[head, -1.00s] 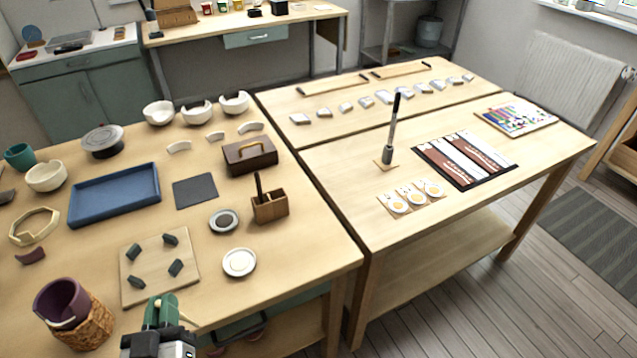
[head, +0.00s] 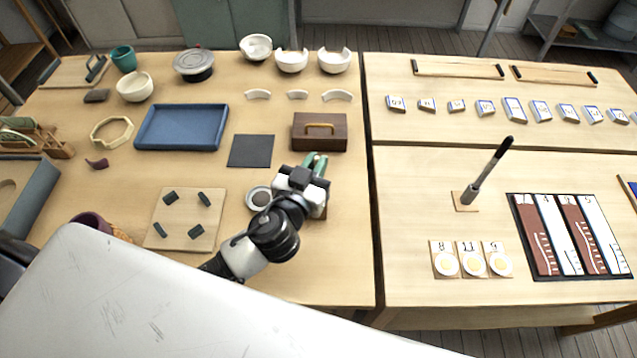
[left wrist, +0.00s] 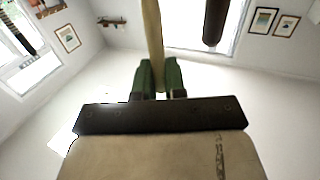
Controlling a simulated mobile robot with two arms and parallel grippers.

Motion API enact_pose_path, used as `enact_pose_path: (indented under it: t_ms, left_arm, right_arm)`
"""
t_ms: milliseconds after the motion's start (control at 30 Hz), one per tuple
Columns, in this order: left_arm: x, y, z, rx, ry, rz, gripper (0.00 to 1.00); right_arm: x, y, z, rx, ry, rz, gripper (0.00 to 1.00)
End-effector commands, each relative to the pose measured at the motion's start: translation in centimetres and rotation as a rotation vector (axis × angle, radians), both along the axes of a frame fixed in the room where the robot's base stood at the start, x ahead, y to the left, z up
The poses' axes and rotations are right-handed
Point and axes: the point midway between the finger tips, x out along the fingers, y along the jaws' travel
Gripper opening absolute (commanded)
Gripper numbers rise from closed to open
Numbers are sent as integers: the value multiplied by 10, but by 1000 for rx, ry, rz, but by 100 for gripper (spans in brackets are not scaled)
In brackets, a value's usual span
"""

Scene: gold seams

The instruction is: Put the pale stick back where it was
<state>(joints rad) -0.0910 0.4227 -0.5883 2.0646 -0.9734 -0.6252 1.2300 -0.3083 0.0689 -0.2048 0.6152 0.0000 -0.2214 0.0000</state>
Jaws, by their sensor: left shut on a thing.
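My left gripper (head: 314,165) is over the front right part of the left table, below the brown box with a handle in the picture. In the left wrist view its green fingers (left wrist: 158,78) are shut on the pale stick (left wrist: 153,35), which runs up out of the frame. A dark brown rod (left wrist: 214,22) shows beside it, to the right, apart from the stick. The small wooden holder (head: 322,214) is mostly hidden behind my gripper, so its slots cannot be seen. The pale stick cannot be made out in the head view. My right gripper is not in view.
A saucer (head: 257,198) with dark contents lies close to my left gripper. The brown box (head: 320,144), dark mat (head: 251,151) and blue tray (head: 152,141) are behind and left. A gap separates the right table (head: 420,200), where a pen stands on a small base.

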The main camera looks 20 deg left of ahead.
Motion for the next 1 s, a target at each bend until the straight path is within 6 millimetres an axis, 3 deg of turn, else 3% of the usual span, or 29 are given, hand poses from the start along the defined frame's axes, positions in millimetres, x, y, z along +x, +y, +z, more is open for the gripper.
enact_pose_path:
  t_ms: [167, 400, 867, 900, 1000]
  left_arm:
    - [0, 0, -21, 0, 0, 0, 0]
    - [0, 0, -52, 0, 1, 0, 0]
    - [0, 0, -60, -3, -1, -1, 0]
    - [0, 0, -59, -2, -1, -1, 16]
    - [0, 0, -59, -2, -1, -1, 31]
  right_arm:
    - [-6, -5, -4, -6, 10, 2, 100]
    - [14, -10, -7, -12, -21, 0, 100]
    - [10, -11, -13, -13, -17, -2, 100]
    - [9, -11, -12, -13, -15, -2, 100]
    - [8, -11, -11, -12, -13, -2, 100]
